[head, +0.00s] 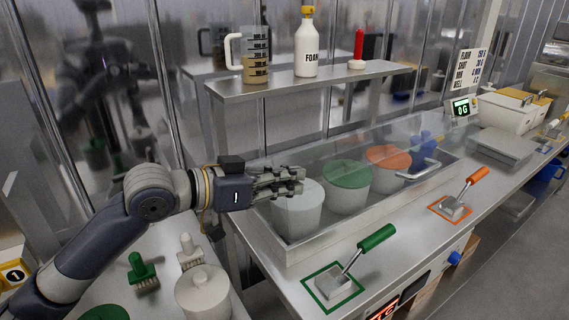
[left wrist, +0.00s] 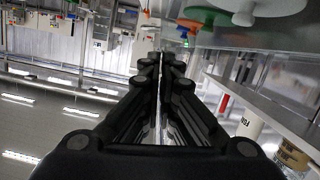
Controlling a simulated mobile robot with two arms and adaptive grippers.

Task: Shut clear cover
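The clear cover (head: 330,150) is a see-through panel over the long steel well on the counter. A metal bar handle (head: 418,170) shows near its right end. I cannot tell whether the panel lies fully flat. Through it I see a white-lidded pot (head: 297,208), a green-lidded pot (head: 346,174), an orange-lidded pot (head: 389,156) and something blue (head: 424,142). My left gripper (head: 300,180) is at the well's left end, in front of the white pot in the picture, far from the handle. In the left wrist view its fingers (left wrist: 163,62) are together and empty.
A steel shelf (head: 310,80) above the well's back holds a measuring jug (head: 256,58), a white bottle (head: 306,50) and a red-topped item (head: 358,48). Green-handled (head: 370,245) and orange-handled (head: 470,185) tools lie on the front counter. A scale display (head: 461,107) stands further right.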

